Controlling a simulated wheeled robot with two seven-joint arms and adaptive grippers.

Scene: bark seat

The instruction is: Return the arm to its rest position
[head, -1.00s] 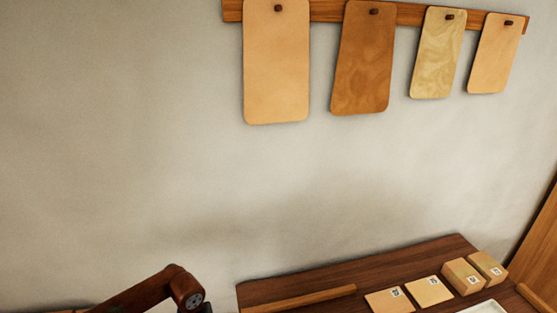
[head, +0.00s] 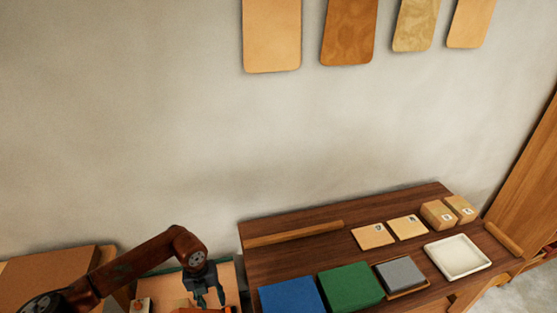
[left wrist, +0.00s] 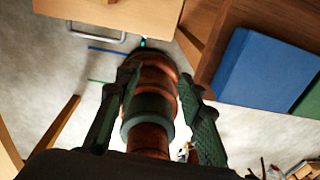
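My left arm (head: 130,265) comes in from the lower left in the head view and bends downward at a brown joint. My left gripper (head: 207,293) hangs below that joint, pointing down, left of the dark wooden bench (head: 290,258). In the left wrist view, the two dark green ridged fingers of my left gripper (left wrist: 148,88) are spread apart. I see nothing gripped between them; brown and dark green round parts show beyond. My right gripper is in neither current view.
The bench holds a blue block (head: 291,296), a green block (head: 350,286), a grey block (head: 400,272), a white tray (head: 458,256) and several small labelled wooden pieces (head: 408,227). Boards (head: 272,35) hang on the wall. A light work surface (head: 165,290) lies beneath the left gripper.

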